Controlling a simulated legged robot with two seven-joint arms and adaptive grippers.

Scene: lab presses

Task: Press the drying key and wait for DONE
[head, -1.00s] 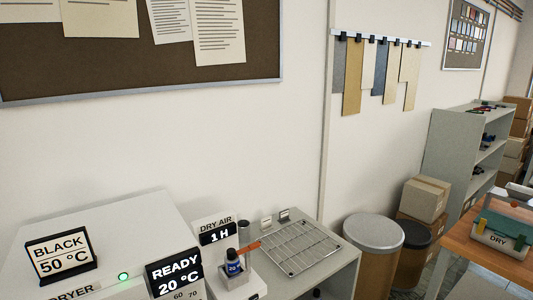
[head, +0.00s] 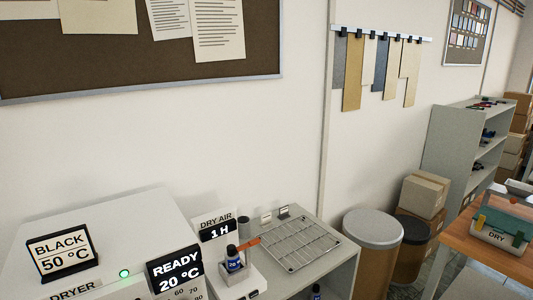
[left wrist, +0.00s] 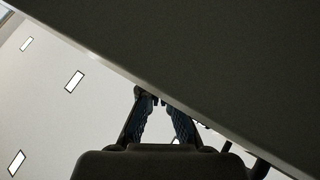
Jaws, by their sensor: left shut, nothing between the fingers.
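The dryer (head: 120,232) is a white box at the lower left of the head view. Its display (head: 175,272) reads READY 20 °C, and part of a scale with 60 and 70 shows below it. A green light (head: 124,273) is lit beside the DRYER label. A card (head: 62,254) on it reads BLACK 50 °C. The drying key cannot be made out. My left gripper (left wrist: 154,98) shows only in the left wrist view, shut and empty, close to the edge of a large dark surface (left wrist: 230,60); I cannot tell whether they touch. My right gripper is in neither view.
A wire rack (head: 300,243) lies on the bench beyond. Lidded drums (head: 373,230) and a table with a DRY box (head: 498,232) are at right.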

